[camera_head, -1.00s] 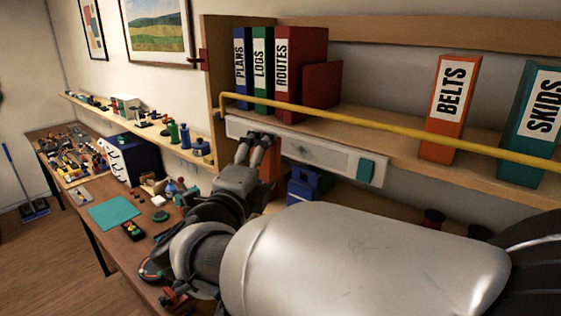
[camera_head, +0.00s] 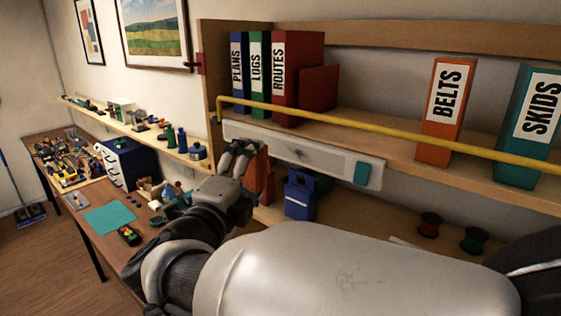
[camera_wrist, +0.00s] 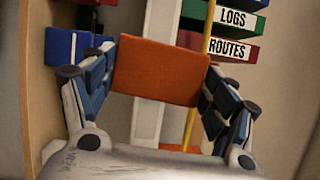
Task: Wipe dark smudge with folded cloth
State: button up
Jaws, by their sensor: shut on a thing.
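My gripper (camera_head: 240,154) is shut on an orange folded cloth (camera_wrist: 160,72), which spans between the two fingers in the wrist view. In the head view orange (camera_head: 257,166) shows just right of the fingertips, below the left part of a white panel (camera_head: 330,162). The panel runs along the front under the shelf. A small dark smudge (camera_head: 300,153) shows on the panel, to the right of my gripper. The cloth appears apart from the smudge. The panel also shows behind the cloth in the wrist view (camera_wrist: 146,120).
A yellow rail (camera_head: 350,127) runs just above the panel. Binders stand on the shelf behind it. A teal block (camera_head: 362,173) sits at the panel's right end. A blue container (camera_head: 300,197) and two spools (camera_head: 430,225) stand below. The workbench at left holds many small items.

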jog(key=w+d+b, duration=0.2)
jog(key=w+d, duration=0.2)
jog(key=w, duration=0.1)
jog(key=shift+w+d, duration=0.2)
jog(key=shift+w, duration=0.05)
dwell(0.3)
jog(key=shift+w+d+b, duration=0.3)
jog(key=shift+w+d, duration=0.35)
jog(key=shift+w, duration=0.15)
dwell(0.8)
jog(key=shift+d, duration=0.1)
jog(key=shift+s+d+b, duration=0.9)
jog(key=shift+s+d, duration=0.35)
jog(key=shift+d, duration=0.1)
jog(key=shift+s+d+b, duration=0.4)
jog(key=shift+s+d, duration=0.15)
jog(key=shift+d, duration=0.25)
jog(key=shift+s+d+b, duration=0.4)
jog(key=shift+s+d, duration=0.1)
jog(key=shift+d, duration=0.25)
jog(key=shift+a, duration=0.1)
jog(key=shift+w+a+p, duration=0.25)
jog(key=shift+w+a, duration=0.9)
jog(key=shift+a, duration=0.3)
jog(key=shift+w+a+p, duration=0.25)
jog(key=shift+w+a, duration=0.9)
jog(key=shift+a, duration=0.3)
